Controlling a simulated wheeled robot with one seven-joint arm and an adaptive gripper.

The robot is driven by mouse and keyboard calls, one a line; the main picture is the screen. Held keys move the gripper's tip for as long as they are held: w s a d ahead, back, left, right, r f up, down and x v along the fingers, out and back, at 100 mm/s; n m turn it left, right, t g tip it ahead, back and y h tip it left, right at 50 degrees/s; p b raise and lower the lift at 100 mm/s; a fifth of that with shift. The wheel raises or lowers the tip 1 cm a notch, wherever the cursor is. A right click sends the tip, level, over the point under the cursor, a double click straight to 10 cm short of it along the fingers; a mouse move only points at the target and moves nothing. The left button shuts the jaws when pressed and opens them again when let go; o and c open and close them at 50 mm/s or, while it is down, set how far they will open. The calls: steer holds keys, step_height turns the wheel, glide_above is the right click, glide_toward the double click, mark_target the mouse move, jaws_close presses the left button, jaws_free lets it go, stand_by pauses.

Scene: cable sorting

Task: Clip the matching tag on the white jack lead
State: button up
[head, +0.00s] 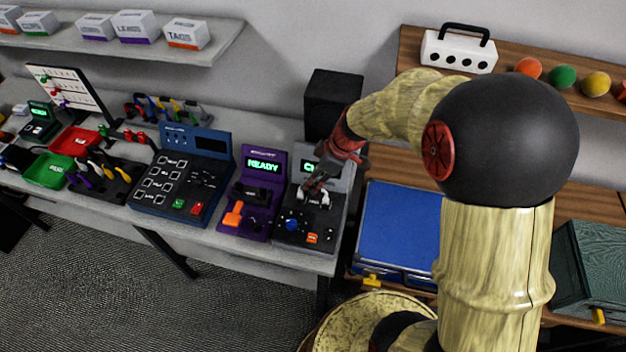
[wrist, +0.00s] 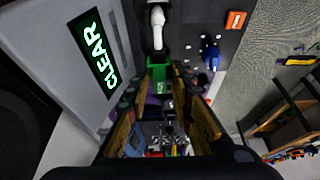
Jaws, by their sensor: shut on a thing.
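My gripper (head: 318,180) is over the grey station (head: 337,218) at the right end of the bench. In the wrist view my gripper (wrist: 162,88) is shut on a small green tag (wrist: 159,73) with a pale marking. The white jack lead (wrist: 157,32) lies on the station's dark top, in line with the tag. Its near end meets or passes under the tag; I cannot tell whether the tag is clipped around it. In the head view white parts of the lead (head: 325,198) show beside my fingers. The station's screen (wrist: 95,55) reads CLEAR in green.
A purple station (head: 262,190) reading READY, with an orange lever, stands just left. A blue keypad panel (head: 180,165) is farther left. A blue knob (wrist: 210,57) and an orange button (wrist: 236,20) are near the lead. A black box (head: 331,98) stands behind.

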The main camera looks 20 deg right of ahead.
steer(key=shift+f+b, duration=0.2)
steer(key=shift+b, duration=0.35)
steer(key=o, duration=0.8)
steer(key=o, duration=0.4)
steer(key=shift+o, duration=1.3)
steer(key=shift+r, duration=0.1)
steer(key=shift+r+p, duration=1.75)
steer(key=shift+r, duration=2.2)
